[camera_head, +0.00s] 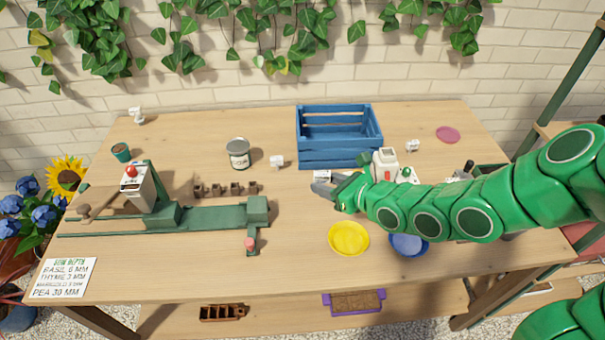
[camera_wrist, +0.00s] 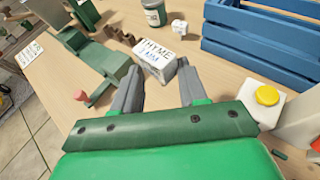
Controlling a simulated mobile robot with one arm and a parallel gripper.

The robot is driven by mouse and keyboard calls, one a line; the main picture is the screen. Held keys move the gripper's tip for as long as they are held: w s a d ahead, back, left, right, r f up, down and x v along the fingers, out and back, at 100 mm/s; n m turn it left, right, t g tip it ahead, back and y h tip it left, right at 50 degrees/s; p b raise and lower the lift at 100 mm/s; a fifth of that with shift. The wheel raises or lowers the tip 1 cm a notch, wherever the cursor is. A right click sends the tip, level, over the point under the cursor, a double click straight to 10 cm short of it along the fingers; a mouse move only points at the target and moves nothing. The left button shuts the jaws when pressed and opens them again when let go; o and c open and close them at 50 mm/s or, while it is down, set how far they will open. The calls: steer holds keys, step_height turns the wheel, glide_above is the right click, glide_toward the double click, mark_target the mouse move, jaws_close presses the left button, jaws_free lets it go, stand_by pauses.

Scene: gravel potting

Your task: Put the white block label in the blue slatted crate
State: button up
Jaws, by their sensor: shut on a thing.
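The white block label (camera_wrist: 156,54), lettered THYME 2 MM, is between my two fingertips in the wrist view. My gripper (camera_wrist: 159,72) is shut on it, with a finger against each side. In the head view the label (camera_head: 321,175) shows as a small white patch at my gripper (camera_head: 330,186), in the middle of the table. I cannot tell whether it is clear of the tabletop. The blue slatted crate (camera_head: 338,157) stands behind my gripper at the back of the table and looks empty. Its slats also show at the right of the wrist view (camera_wrist: 262,45).
A tin (camera_head: 239,155) and a small white piece (camera_head: 277,162) stand left of the crate. A white bottle (camera_head: 384,163) stands near its front right corner. A green seeding device (camera_head: 200,217) lies left. Yellow (camera_head: 348,239) and blue (camera_head: 408,245) dishes lie in front.

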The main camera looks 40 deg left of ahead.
steer(key=s+a+n+g, duration=0.1)
steer(key=s+a, duration=0.1)
steer(key=s, duration=0.2)
glide_above(299, 191)
steer(key=s+d, duration=0.1)
steer(key=shift+g, duration=0.3)
step_height(299, 191, down, 8)
steer(key=shift+d+f, duration=0.1)
steer(key=shift+f, duration=0.15)
steer(key=shift+w+a+f, duration=0.45)
steer(key=shift+a+f, duration=0.1)
steer(key=shift+f, duration=0.2)
steer(key=shift+w+a+f, duration=0.1)
steer(key=shift+a+f, duration=0.05)
steer(key=shift+f, duration=1.5)
steer(key=shift+f, duration=0.1)
steer(key=o, duration=1)
